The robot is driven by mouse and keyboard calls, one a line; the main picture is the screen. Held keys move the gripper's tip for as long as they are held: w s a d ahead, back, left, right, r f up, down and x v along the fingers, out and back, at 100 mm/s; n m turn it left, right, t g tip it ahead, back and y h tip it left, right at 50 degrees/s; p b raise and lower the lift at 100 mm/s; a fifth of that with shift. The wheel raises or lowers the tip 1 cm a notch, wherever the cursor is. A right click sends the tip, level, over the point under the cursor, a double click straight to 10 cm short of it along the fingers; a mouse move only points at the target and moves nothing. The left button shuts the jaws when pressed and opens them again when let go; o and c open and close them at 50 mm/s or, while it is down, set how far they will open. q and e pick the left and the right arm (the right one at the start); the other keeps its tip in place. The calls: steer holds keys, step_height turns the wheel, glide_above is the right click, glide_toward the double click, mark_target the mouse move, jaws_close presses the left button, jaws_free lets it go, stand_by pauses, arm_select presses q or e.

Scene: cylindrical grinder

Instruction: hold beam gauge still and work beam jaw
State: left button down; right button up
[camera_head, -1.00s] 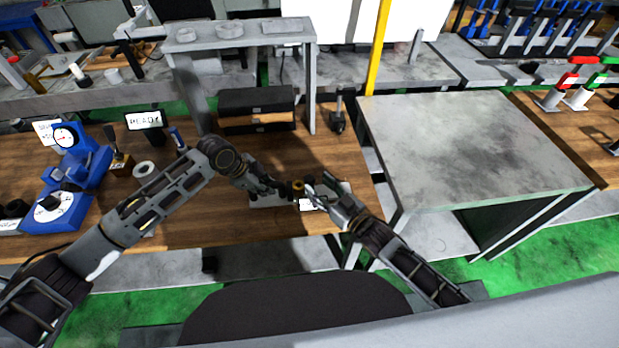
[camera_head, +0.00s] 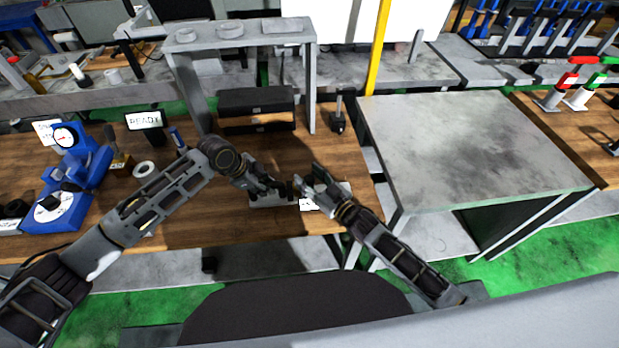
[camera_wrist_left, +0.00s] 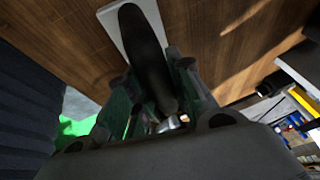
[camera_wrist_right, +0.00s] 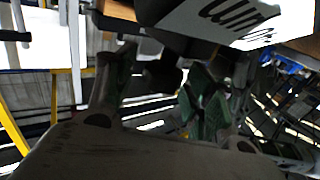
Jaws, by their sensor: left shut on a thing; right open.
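The beam gauge shows only in part in the head view. A dark piece (camera_head: 290,190) of what looks like the gauge stands at my left gripper (camera_head: 278,187). My left gripper is shut on the gauge, and a long dark part (camera_wrist_left: 145,50) lies between its fingers in the left wrist view. My right gripper (camera_head: 308,184) is open and empty, just right of the dark piece. In the right wrist view a dark body with a white "mm" face (camera_wrist_right: 235,18) is close beyond the open fingers (camera_wrist_right: 155,95). I cannot make out the beam jaw.
A grey block (camera_head: 268,200) and a white label (camera_head: 309,204) lie below the grippers on the wooden bench (camera_head: 200,225). A blue dial instrument (camera_head: 75,180) and a READY display (camera_head: 144,119) stand left. Dark boxes (camera_head: 257,106) stand behind. A grey table (camera_head: 470,145) stands right.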

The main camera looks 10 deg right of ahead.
jaws_close()
steer(key=shift+d, duration=0.1)
arm_select(q)
steer(key=shift+a, duration=0.1)
arm_select(e)
steer(key=shift+d, duration=4)
arm_select(q)
steer(key=shift+w, duration=0.1)
arm_select(e)
steer(key=shift+c, duration=0.5)
jaws_free()
steer(key=shift+d, duration=0.1)
steer(key=shift+o, duration=0.5)
